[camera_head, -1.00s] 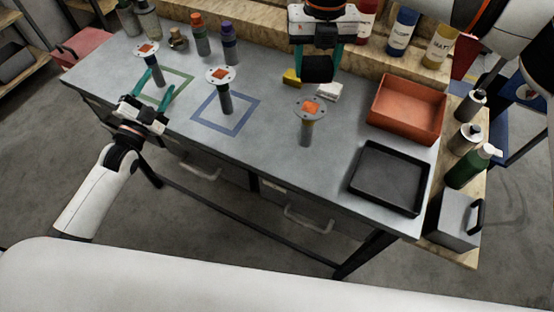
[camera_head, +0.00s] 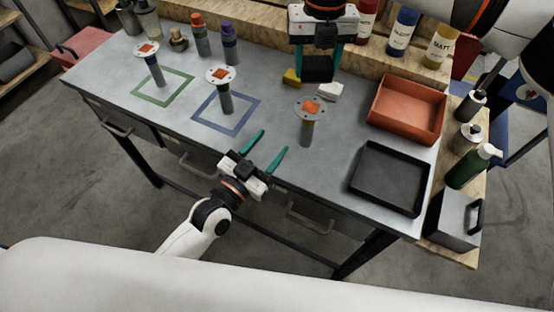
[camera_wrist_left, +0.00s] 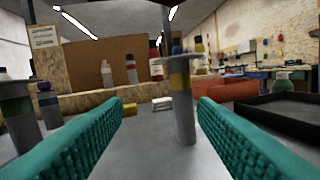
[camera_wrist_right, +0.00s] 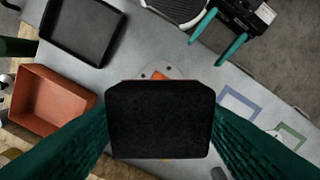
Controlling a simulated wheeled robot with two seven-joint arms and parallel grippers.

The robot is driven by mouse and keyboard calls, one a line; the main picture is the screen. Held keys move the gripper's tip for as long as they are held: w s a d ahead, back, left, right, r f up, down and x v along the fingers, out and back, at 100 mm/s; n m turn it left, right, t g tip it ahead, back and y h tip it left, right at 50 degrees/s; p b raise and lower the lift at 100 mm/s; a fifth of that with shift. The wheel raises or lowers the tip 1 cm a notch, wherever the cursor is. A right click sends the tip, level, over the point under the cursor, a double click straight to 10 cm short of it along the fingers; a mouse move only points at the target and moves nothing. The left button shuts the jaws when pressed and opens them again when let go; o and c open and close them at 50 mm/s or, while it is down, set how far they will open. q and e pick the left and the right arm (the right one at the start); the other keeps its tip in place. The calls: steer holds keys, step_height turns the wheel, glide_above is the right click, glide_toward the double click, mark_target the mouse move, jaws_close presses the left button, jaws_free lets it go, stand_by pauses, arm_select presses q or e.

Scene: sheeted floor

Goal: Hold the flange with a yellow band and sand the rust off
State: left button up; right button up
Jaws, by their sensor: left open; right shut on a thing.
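The flange with a yellow band (camera_head: 307,127) stands upright on the grey bench, with an orange rust patch (camera_head: 311,107) on its disc. In the left wrist view its yellow band (camera_wrist_left: 180,80) shows ahead, between the open fingers and apart from them. My left gripper (camera_head: 275,142) is open and empty near the bench's front edge, to the left of and nearer than this flange. My right gripper (camera_head: 317,62) is shut on a black sanding block (camera_head: 317,70), behind the flange. In the right wrist view the block (camera_wrist_right: 160,120) hides most of the flange.
Two other rust-patched flanges stand left: one by the green square (camera_head: 165,87), one by the blue square (camera_head: 226,112). A red-orange bin (camera_head: 408,107) and black tray (camera_head: 390,178) lie right. Yellow and white pieces (camera_head: 330,91) lie behind the flange. Bottles line the back.

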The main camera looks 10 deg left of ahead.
mark_target(303, 133)
arm_select(q)
steer(key=shift+s+d+f+n+g, duration=0.25)
steer(key=shift+s+d+f+g, duration=0.1)
steer(key=shift+d+f, duration=0.25)
steer(key=shift+s+d+f+n+g, duration=0.3)
steer(key=shift+d+f, duration=0.15)
steer(key=shift+f, duration=0.2)
steer(key=shift+d+f, duration=0.15)
steer(key=shift+d, duration=0.1)
steer(key=x, duration=1.1)
steer(key=shift+w+d+f, duration=0.1)
steer(key=shift+w+d, duration=0.05)
steer(key=shift+w, duration=0.2)
jaws_close()
